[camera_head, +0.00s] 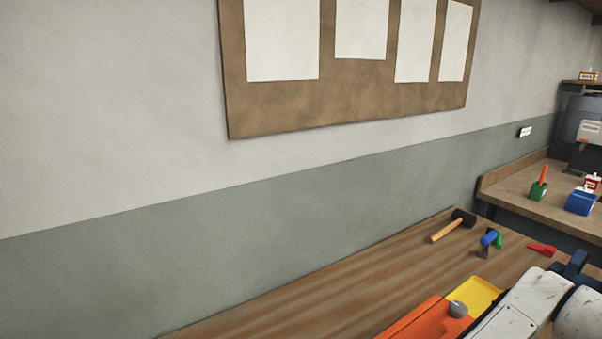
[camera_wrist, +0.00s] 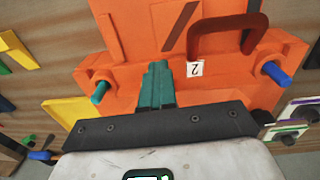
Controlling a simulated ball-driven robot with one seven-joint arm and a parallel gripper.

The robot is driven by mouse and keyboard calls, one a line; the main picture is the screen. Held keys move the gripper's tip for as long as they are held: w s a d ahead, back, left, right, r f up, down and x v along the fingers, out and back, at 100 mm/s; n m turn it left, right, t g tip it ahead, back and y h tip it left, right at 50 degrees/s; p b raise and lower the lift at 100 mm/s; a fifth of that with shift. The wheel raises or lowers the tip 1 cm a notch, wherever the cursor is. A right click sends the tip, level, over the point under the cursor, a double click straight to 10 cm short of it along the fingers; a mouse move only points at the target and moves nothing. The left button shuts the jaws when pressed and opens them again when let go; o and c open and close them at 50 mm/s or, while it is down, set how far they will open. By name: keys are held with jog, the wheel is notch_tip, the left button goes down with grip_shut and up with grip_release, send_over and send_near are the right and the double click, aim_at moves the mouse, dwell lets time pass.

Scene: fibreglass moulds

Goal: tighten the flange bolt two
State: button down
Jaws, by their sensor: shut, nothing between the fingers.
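The orange mould (camera_wrist: 125,30) fills the middle of the wrist view; part of it (camera_head: 425,322) also shows at the bottom of the head view. A white label (camera_wrist: 195,69) with a "2" is on it, beside a dark red handle (camera_wrist: 225,22). A teal peg-like bolt (camera_wrist: 100,92) sticks out at the mould's left lug and a blue one (camera_wrist: 277,74) at its right lug. I cannot tell which is flange bolt two. My gripper (camera_wrist: 157,68) has its teal fingers together and empty, over the mould between the two bolts, left of the label. What lies under the fingers is hidden.
A yellow tray (camera_head: 475,293) lies beside the mould on the wooden bench (camera_head: 340,285). A mallet (camera_head: 447,230), a blue-handled tool (camera_head: 488,239) and a red item (camera_head: 541,249) lie farther back. The bench left of them is clear. A wall stands behind it.

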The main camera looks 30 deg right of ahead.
jog(key=shift+y, duration=0.3)
jog(key=r+p, duration=0.1)
jog(key=p, duration=0.1)
jog(key=r+p, duration=0.2)
jog(key=p, duration=0.1)
jog(key=s+r+p, duration=0.1)
jog(key=r+p, duration=0.1)
jog(key=shift+a, duration=0.35)
